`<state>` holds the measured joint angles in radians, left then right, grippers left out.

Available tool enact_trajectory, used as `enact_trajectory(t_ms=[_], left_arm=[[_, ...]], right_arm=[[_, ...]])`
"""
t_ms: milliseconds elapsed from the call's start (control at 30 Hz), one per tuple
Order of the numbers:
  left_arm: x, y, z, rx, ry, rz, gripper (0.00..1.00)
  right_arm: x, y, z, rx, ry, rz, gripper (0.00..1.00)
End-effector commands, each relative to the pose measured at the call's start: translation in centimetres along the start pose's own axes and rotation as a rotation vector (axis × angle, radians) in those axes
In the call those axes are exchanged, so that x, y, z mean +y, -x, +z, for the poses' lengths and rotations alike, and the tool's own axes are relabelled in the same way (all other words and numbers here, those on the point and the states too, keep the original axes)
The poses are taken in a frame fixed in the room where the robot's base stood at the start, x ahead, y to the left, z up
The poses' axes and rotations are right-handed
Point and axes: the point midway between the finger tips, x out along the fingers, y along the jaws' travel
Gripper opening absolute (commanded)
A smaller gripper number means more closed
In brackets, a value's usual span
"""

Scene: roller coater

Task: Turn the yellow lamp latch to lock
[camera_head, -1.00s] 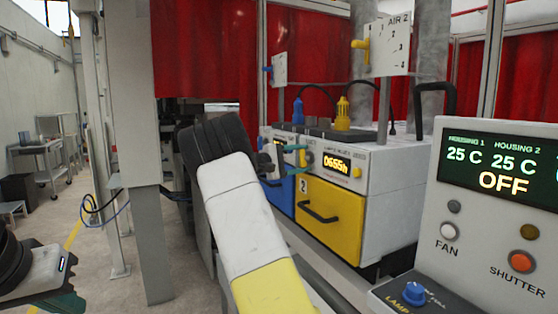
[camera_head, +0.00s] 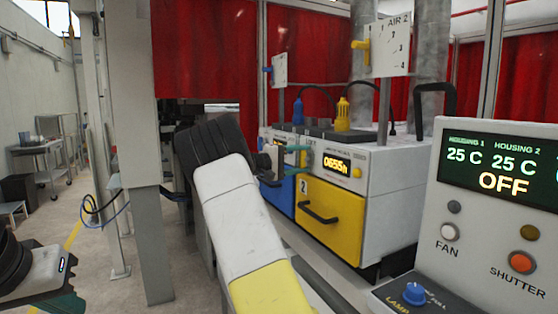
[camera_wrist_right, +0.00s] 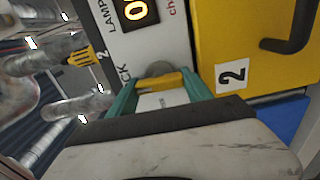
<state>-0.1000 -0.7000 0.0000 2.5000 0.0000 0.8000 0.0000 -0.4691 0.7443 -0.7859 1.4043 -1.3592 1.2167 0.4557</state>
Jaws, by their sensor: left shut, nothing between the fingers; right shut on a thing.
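The yellow lamp latch (camera_wrist_right: 161,81) sits on the pale front panel of the lamp unit, beside the letters "CK" in the right wrist view. The teal fingers of my right gripper (camera_wrist_right: 163,88) are around it and shut on it. In the head view my right gripper (camera_head: 302,158) is at the panel, left of the lit display (camera_head: 337,165), and its fingers hide the latch. My left gripper (camera_head: 62,304) is only partly in view at the lower left, far from the lamp unit, shut and empty.
A yellow drawer (camera_head: 331,216) with a black handle is below the panel, with a blue drawer (camera_head: 279,190) left of it. A control box (camera_head: 500,215) with buttons stands at the right. A grey post (camera_head: 150,200) stands left of my right arm.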

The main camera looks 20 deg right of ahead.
Motion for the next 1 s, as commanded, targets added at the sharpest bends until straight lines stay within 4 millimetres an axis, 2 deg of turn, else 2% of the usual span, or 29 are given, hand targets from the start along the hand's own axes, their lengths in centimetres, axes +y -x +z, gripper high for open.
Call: enact_trajectory(t_ms=[67, 100, 200, 567, 1000], left_arm=[[0.0, 0.0, 0.0, 0.0, 0.0, 0.0, 0.0], [0.0, 0.0, 0.0, 0.0, 0.0, 0.0, 0.0], [0.0, 0.0, 0.0, 0.0, 0.0, 0.0, 0.0], [0.0, 0.0, 0.0, 0.0, 0.0, 0.0, 0.0], [0.0, 0.0, 0.0, 0.0, 0.0, 0.0, 0.0]], right_arm=[[-0.1, 0.1, 0.0, 0.001, -0.001, -0.003, 0.18], [-0.1, 0.1, 0.0, 0.001, -0.001, -0.003, 0.62], [-0.1, 0.1, 0.0, 0.001, -0.001, -0.002, 0.8], [0.0, 0.4, -0.1, 0.002, 0.0, -0.001, 0.8], [-0.1, 7.0, -0.1, 0.003, 0.0, -0.001, 0.8]])
